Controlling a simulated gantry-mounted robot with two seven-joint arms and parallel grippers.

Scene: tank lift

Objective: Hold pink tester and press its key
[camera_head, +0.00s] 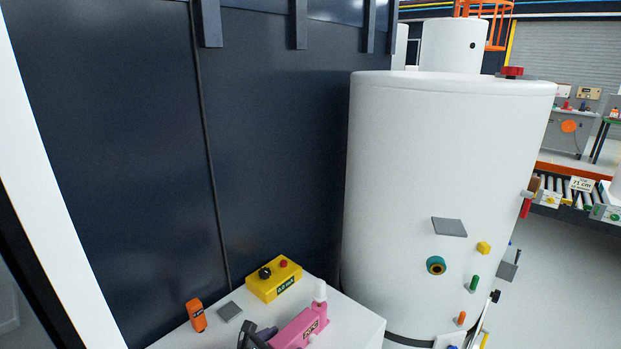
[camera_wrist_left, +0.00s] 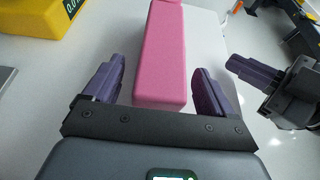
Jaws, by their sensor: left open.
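The pink tester (camera_head: 290,333) lies at the front of the white table in the head view, with a white top part and a dark label. In the left wrist view its pink body (camera_wrist_left: 160,60) runs between the two purple fingers of my left gripper (camera_wrist_left: 158,88). These fingers are open, with a visible gap on each side of the body. A dark gripper part shows at the bottom edge of the head view, beside the tester's left end. My right gripper (camera_wrist_left: 262,78) shows at the right of the left wrist view, apart from the tester; its finger gap is unclear. The tester's key cannot be made out.
A yellow box (camera_head: 274,279) with a black knob and red button stands behind the tester on the white table (camera_head: 352,325). An orange device (camera_head: 196,315) and a grey plate (camera_head: 229,311) lie left. A large white tank (camera_head: 440,150) stands right, a dark wall behind.

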